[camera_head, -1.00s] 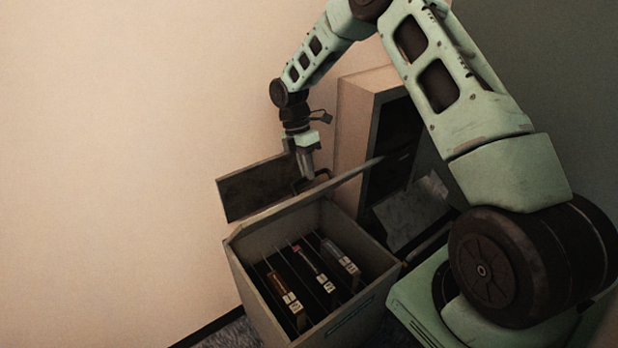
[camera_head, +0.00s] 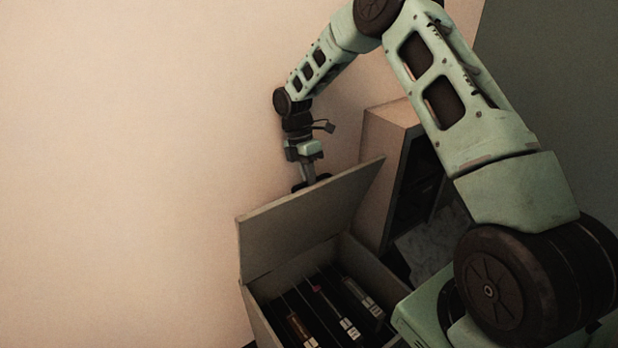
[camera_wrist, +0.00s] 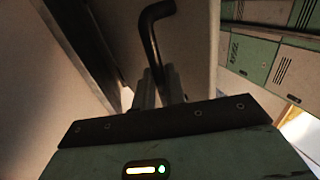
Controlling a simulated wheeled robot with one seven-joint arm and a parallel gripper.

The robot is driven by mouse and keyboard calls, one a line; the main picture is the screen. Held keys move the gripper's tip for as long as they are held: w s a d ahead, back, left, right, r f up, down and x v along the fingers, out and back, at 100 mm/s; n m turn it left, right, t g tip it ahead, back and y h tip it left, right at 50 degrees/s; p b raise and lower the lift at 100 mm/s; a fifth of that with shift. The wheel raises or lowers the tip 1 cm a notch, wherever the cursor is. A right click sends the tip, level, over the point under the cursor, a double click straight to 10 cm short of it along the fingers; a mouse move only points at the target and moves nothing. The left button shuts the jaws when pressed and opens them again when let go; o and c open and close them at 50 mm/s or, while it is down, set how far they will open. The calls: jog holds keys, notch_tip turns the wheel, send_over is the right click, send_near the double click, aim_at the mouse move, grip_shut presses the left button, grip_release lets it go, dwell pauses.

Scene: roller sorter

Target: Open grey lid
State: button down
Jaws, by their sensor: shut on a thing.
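The grey lid (camera_head: 310,220) stands raised and tilted back above the grey box (camera_head: 262,322), so the box is open. My gripper (camera_head: 308,180) is behind the lid's upper edge; its fingertips are partly hidden by the lid in the head view. In the wrist view my gripper's fingers (camera_wrist: 160,88) are shut on a dark bent handle (camera_wrist: 150,35), which stands out from the lid's outer face.
Several labelled files or cartridges (camera_head: 346,325) stand in slots inside the box. A beige cabinet with a dark open front (camera_head: 382,150) stands right behind the box. A plain wall (camera_head: 120,150) is at the left. Green lockers (camera_wrist: 250,60) show in the wrist view.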

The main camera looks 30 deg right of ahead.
jog(key=shift+s+f, duration=0.1)
jog(key=shift+f, duration=0.25)
jog(key=c, duration=1.5)
grip_release()
jog(key=shift+f, duration=0.1)
jog(key=shift+o, duration=0.2)
jog(key=shift+r, duration=0.2)
notch_tip(320, 180, up, 10)
jog(key=b, duration=0.2)
jog(key=shift+b, duration=0.35)
